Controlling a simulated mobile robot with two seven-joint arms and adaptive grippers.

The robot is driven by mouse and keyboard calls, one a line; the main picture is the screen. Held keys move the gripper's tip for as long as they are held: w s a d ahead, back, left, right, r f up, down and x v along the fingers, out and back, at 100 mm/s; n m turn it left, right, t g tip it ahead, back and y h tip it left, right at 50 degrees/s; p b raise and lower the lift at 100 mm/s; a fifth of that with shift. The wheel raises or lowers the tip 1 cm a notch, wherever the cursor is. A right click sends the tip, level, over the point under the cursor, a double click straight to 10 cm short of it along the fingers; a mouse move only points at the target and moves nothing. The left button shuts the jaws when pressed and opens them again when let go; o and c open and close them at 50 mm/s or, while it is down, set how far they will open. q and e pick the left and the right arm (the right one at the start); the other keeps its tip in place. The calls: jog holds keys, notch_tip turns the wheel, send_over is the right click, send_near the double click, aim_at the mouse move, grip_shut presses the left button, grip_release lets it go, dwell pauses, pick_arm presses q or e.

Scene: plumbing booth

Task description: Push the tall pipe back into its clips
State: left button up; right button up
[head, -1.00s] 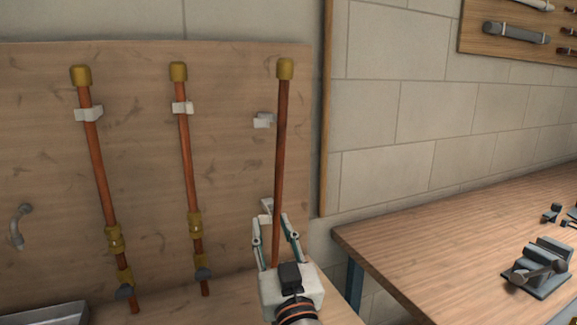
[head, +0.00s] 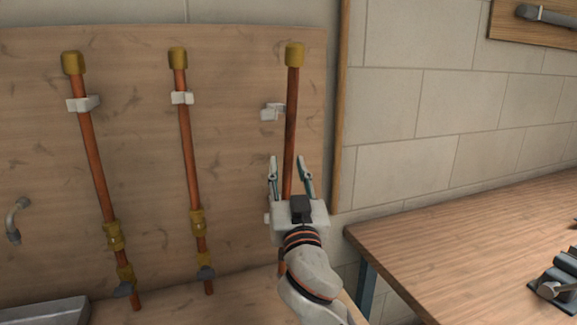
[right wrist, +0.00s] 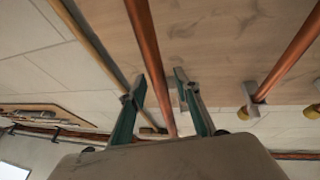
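The tall pipe (head: 291,110) is the copper pipe at the right of the wooden panel, with a brass cap on top. It stands nearly upright, to the right of its white upper clip (head: 272,112) and apart from it. A lower clip (head: 267,218) is mostly hidden behind my right gripper (head: 287,165). That gripper is open, pointing up, with its fingers on either side of the pipe in the head view. In the right wrist view the pipe (right wrist: 150,45) passes between the spread fingers (right wrist: 160,82); I cannot tell whether they touch it. My left gripper is not in view.
Two more copper pipes (head: 92,150) (head: 187,145) sit in white clips at the left of the panel. A wooden bench (head: 470,220) with a dark tool (head: 560,280) stands at the right. A metal tray (head: 45,312) is at the lower left.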

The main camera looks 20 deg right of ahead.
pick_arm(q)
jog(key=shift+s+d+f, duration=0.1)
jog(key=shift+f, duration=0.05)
pick_arm(e)
jog(key=shift+w+d+r, duration=0.1)
jog(key=shift+w+d, duration=0.05)
jog(key=shift+w, duration=0.2)
grip_shut()
jog(key=shift+w+r+g+p, duration=0.4)
jog(key=shift+w+r+p, duration=0.45)
jog(key=shift+p, duration=0.4)
jog(key=w+p, duration=0.2)
jog(key=w+g+p, duration=0.1)
jog(key=w, duration=0.1)
jog(key=shift+f+n+y, duration=0.3)
jog(key=shift+y, duration=0.1)
jog(key=shift+s, duration=0.1)
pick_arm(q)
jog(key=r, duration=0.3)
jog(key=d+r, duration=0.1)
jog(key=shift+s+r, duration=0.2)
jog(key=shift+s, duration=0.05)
